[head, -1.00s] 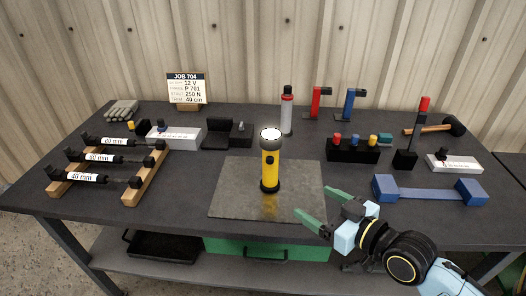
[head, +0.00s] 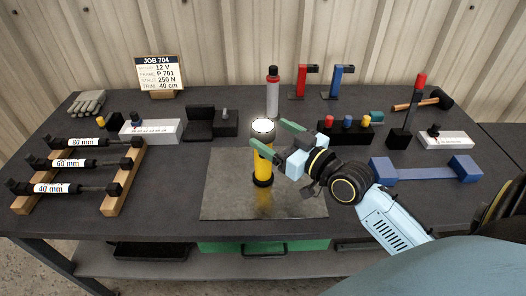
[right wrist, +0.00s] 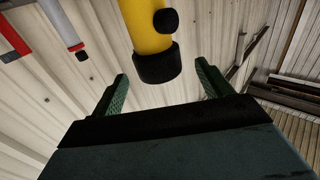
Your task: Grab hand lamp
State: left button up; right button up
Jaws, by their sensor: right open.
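The hand lamp (head: 263,170) is a yellow torch with black ends and a lit top, standing upright on a grey metal plate (head: 225,203). My right gripper (head: 268,133) is open, its two green fingers at the upper part of the lamp; one finger covers part of the lamp in the head view. My left gripper is not in view.
A rack of black struts (head: 125,183) stands at left. Behind are a black holder (head: 200,120), a grey-and-red canister (head: 273,95) and red and blue tools (head: 302,80). A block with coloured knobs (head: 355,136) and a blue bar (head: 425,172) lie at right.

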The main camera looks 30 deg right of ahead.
aim_at(258, 126)
jog(key=shift+x, duration=2.9)
jog(key=shift+f, duration=0.1)
